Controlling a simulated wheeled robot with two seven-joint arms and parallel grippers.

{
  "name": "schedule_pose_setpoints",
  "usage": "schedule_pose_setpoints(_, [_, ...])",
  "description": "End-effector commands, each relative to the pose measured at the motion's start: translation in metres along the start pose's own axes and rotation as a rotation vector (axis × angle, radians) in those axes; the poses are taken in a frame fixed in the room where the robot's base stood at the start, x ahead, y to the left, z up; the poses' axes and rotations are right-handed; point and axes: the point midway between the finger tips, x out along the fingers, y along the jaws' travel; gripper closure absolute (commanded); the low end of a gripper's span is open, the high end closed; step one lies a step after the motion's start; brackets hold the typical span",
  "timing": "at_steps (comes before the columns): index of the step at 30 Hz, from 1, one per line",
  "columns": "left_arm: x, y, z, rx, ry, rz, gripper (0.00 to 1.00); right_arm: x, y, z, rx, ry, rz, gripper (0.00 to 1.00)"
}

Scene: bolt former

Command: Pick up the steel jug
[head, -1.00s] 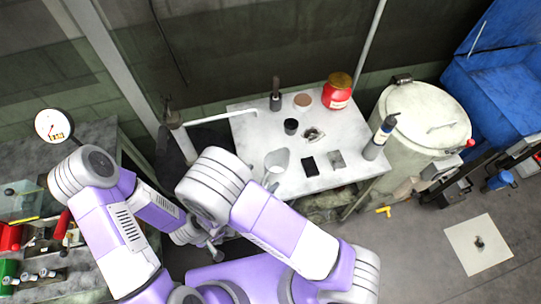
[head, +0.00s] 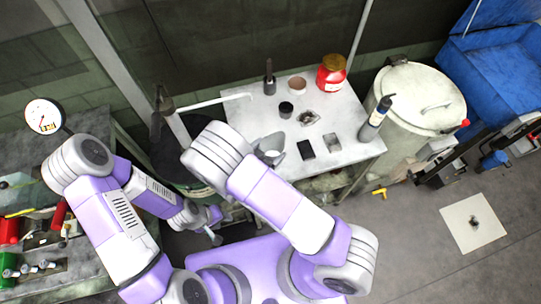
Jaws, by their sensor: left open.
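The steel jug (head: 271,149) appears as a pale grey vessel at the left front of the white worktable (head: 340,118). Its near left part is hidden behind my right arm. My left gripper (head: 213,238) is open and empty, low in front of the table, apart from the jug and to its lower left. My right arm bends across the middle of the view, and its gripper is hidden behind it.
The table also bears a red jar (head: 331,76), a dark cup (head: 286,109), a black block (head: 306,149) and a dark bottle (head: 376,118). A pale lidded drum (head: 420,98) stands right of it. A cluttered bench (head: 85,255) is at left.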

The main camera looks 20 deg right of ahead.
Motion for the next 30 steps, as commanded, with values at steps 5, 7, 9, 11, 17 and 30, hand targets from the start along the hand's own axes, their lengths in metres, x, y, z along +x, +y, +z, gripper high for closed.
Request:
schedule_pose_setpoints(5, [0.000, 0.000, 0.000, 0.000, 0.000, 0.000, 0.57, 0.000, 0.000, 0.000, 0.000, 0.000, 0.000, 0.41])
schedule_pose_setpoints(7, [0.000, 0.000, 0.000, 0.000, 0.000, 0.000, 0.57, 0.000, 0.000, 0.000, 0.000, 0.000, 0.000, 0.52])
schedule_pose_setpoints(9, [0.000, 0.000, 0.000, 0.000, 0.000, 0.000, 0.57, 0.000, 0.000, 0.000, 0.000, 0.000, 0.000, 0.63])
schedule_pose_setpoints(11, [0.000, 0.000, 0.000, 0.000, 0.000, 0.000, 0.57, 0.000, 0.000, -0.001, 0.001, 0.002, 0.000, 0.66])
schedule_pose_setpoints(17, [0.000, 0.000, 0.000, 0.000, 0.000, 0.000, 0.57, -0.001, 0.000, -0.002, 0.001, 0.001, 0.000, 0.67])
schedule_pose_setpoints(30, [-0.014, 0.005, 0.001, 0.000, 0.000, 0.000, 0.57, -0.029, 0.000, -0.070, 0.005, 0.000, -0.001, 0.67])
